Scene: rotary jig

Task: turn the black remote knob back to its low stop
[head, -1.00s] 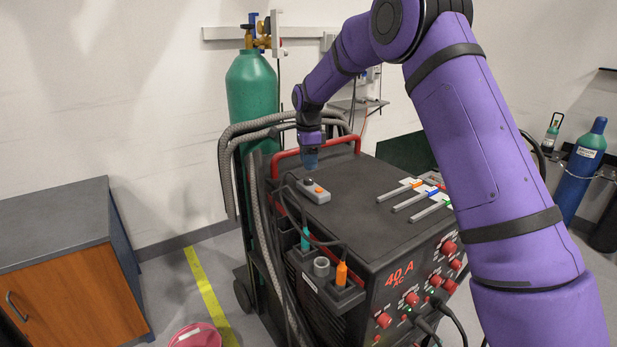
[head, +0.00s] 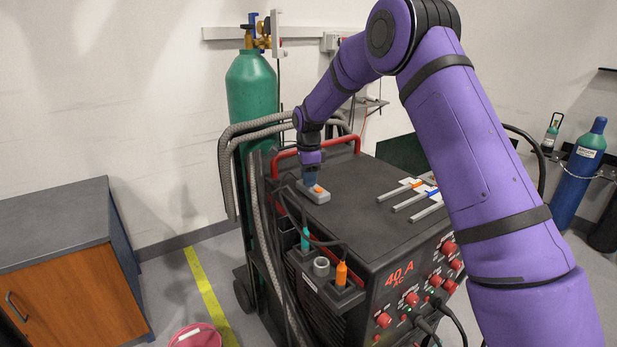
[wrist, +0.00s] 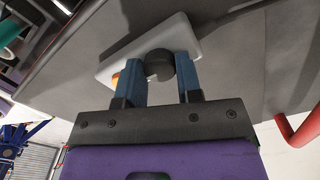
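The black remote knob (wrist: 159,65) sits on a light grey remote box (wrist: 183,36). In the wrist view it stands between the two blue fingers of my gripper (wrist: 163,78), which are apart; I cannot tell that either finger touches it. In the head view the grey remote (head: 318,195) lies on top of the black welding machine (head: 345,218). My gripper (head: 310,180) is right over it and hides the knob there. An orange button (head: 318,188) shows on the remote. The knob's pointer cannot be made out.
A red handle bar (head: 285,158) runs along the machine's left and back edge. Several metal pieces (head: 415,196) lie on the top at right. Grey hoses (head: 226,165) and a green cylinder (head: 252,95) stand behind at left. The top between remote and metal pieces is clear.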

